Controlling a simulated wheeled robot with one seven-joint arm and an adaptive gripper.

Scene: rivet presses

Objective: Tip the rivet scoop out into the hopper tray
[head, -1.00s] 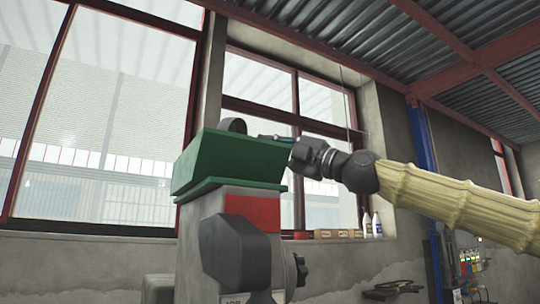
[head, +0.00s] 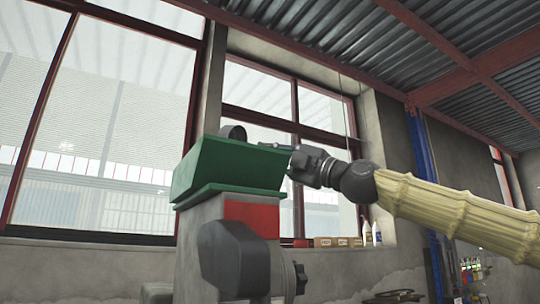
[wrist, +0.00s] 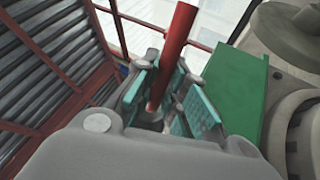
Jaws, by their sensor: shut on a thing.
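The green hopper tray (head: 228,163) sits on top of the grey rivet press. It also shows at the right of the wrist view (wrist: 226,82). My gripper (head: 280,147) is at the tray's upper right edge in the head view. In the wrist view my gripper (wrist: 168,78) has its teal-padded fingers shut on a red rod (wrist: 176,45), which looks like the rivet scoop's handle. The rod points up and away, left of the tray. The scoop's bowl and any rivets cannot be made out. The tray's inside is hidden in the head view.
The press body (head: 238,255) stands below the tray. A dark round part (head: 233,131) shows behind the tray's rim. Small boxes (head: 335,242) and bottles (head: 372,234) stand on the windowsill behind. The air above the tray looks clear.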

